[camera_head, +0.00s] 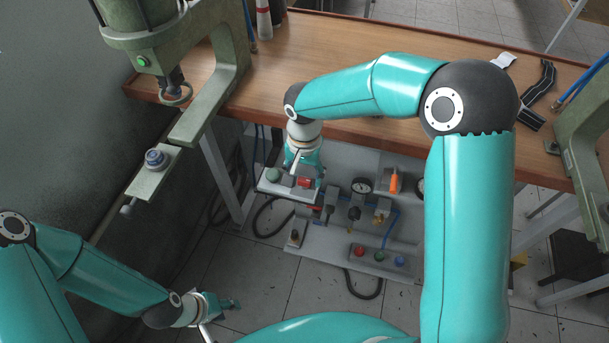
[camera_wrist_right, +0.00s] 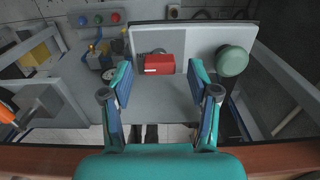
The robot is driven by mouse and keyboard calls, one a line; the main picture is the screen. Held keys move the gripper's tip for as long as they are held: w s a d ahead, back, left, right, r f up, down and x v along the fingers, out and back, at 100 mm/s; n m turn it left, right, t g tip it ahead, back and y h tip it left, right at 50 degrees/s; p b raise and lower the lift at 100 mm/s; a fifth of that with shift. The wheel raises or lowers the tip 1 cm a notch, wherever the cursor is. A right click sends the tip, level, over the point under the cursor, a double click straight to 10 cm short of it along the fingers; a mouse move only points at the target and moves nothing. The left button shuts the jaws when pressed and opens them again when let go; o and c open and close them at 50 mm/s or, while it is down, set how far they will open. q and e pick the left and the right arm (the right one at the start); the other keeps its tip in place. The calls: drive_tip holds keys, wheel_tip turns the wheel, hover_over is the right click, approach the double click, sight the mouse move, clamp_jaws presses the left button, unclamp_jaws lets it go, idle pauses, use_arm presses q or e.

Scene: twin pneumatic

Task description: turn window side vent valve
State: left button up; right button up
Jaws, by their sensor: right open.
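My right gripper (camera_head: 304,168) reaches down over the table edge to a pneumatic panel (camera_head: 345,240). It is open; in the right wrist view its two fingers (camera_wrist_right: 160,85) stand apart. A red block-like valve part (camera_wrist_right: 158,64) shows beyond and between the fingertips, with no contact visible; it also shows in the head view (camera_head: 305,182), partly hidden by the gripper. A green round knob (camera_wrist_right: 233,60) is to its right in the wrist view and to its left in the head view (camera_head: 273,174). My left gripper (camera_head: 222,304) is low at the left; its finger opening is unclear.
The wooden table (camera_head: 380,133) lies above the panel. Gauges (camera_head: 361,186), an orange-handled part (camera_head: 394,182) and a button box (camera_head: 378,256) are on the panel. A green press (camera_head: 210,80) stands at the left. Floor near my left gripper is clear.

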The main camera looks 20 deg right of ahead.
drive_tip(key=shift+f, duration=0.7)
clamp_jaws()
